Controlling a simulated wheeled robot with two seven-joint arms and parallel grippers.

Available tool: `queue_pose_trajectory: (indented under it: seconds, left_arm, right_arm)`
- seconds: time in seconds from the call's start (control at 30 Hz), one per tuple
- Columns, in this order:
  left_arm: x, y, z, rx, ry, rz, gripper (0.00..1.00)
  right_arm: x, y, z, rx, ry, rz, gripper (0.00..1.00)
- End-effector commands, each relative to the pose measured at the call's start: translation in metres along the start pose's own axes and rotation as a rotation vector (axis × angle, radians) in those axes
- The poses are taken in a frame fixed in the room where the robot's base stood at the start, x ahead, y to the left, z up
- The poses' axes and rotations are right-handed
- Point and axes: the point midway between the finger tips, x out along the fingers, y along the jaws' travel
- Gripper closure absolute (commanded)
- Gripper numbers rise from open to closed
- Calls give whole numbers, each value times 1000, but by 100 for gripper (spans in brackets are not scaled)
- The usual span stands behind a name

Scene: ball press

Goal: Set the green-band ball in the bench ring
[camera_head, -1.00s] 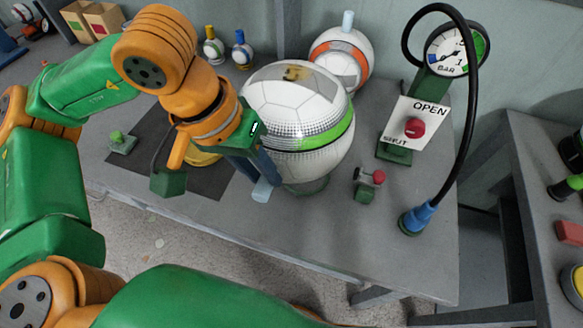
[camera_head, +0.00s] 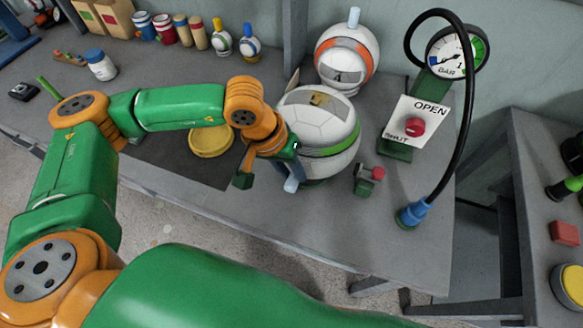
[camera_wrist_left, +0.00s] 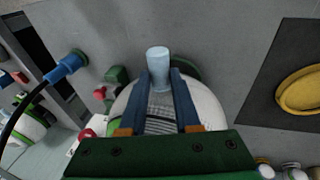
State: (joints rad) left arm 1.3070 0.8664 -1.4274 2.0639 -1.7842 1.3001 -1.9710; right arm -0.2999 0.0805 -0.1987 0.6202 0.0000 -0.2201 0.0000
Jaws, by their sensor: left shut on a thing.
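The green-band ball (camera_head: 322,112) is white with a green stripe and a pale blue stem (camera_head: 291,185). My left gripper (camera_head: 284,168) is shut on the ball at its near left side. A dark green ring (camera_wrist_left: 187,68) shows partly behind the ball. The ball sits over the ring and hides most of it; I cannot tell whether it rests fully in it. My right gripper is not in view.
An orange-band ball (camera_head: 346,58) stands close behind. A red knob on a green block (camera_head: 368,180), the OPEN/SHUT valve (camera_head: 414,127) and a hosed gauge (camera_head: 457,50) are to the right. A yellow dish (camera_head: 211,141) lies on a dark mat at left.

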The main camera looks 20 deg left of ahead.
Motion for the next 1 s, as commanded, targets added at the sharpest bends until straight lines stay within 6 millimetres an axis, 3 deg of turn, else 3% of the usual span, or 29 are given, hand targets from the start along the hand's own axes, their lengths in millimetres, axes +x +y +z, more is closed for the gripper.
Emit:
queue_pose_trajectory:
  seconds: [0.17, 0.2, 0.3, 0.57, 0.7, 0.73, 1.0]
  left_arm:
    - [4, -1, 0, 1, 3, 2, 100]
    - [4, -1, 0, 0, 0, 1, 64]
    - [3, -1, 0, 0, 0, 1, 39]
    - [3, -1, 0, 0, 1, 1, 39]
    - [-13, 3, -2, -1, 1, 0, 39]
    - [-14, 1, -2, -2, 5, 1, 39]
    - [-90, 1, -2, -1, 7, 3, 39]
  right_arm:
    - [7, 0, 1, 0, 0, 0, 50]
    - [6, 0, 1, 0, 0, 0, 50]
    - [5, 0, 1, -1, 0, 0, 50]
    - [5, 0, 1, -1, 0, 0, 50]
    - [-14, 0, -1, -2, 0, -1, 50]
    - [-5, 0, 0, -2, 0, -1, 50]
    - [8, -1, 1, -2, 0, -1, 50]
